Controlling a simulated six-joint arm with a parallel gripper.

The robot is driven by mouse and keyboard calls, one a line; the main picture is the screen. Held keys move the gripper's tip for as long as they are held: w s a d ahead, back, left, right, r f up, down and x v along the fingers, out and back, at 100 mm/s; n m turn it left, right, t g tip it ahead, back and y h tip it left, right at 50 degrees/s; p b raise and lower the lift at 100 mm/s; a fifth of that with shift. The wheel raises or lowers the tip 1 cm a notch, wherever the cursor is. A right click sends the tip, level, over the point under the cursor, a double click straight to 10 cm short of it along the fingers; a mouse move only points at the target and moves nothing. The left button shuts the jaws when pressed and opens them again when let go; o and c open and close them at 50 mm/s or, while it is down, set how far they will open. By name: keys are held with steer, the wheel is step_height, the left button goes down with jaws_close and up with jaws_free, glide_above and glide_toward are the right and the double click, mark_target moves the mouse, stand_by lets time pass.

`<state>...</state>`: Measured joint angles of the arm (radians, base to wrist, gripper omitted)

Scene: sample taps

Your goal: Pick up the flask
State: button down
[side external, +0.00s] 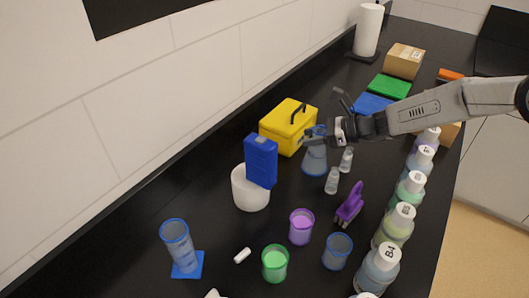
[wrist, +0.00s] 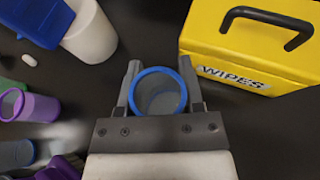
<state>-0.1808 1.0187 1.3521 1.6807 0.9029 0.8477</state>
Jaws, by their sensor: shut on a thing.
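The flask (side external: 315,160) is a blue-tinted clear vessel that widens toward its base, and it stands upright near the yellow box in the side view. In the wrist view I look down on its blue-rimmed mouth (wrist: 158,92), which sits between my two fingers. My gripper (side external: 322,134) reaches in from the right and is shut on the flask near its neck; it also shows in the wrist view (wrist: 158,85). The flask's base looks to be on or just above the black counter; I cannot tell which.
The yellow wipes box (side external: 288,125) is close behind the flask. A white tub with a blue item (side external: 250,190) stands to the left. Two small grey vials (side external: 333,181) stand just in front. Labelled bottles (side external: 392,226) line the right edge. Purple (side external: 301,227) and green (side external: 275,264) beakers stand nearer.

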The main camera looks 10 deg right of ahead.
steer(key=shift+r, duration=0.15)
step_height(320, 180, up, 10)
stand_by(0.6)
stand_by(0.5)
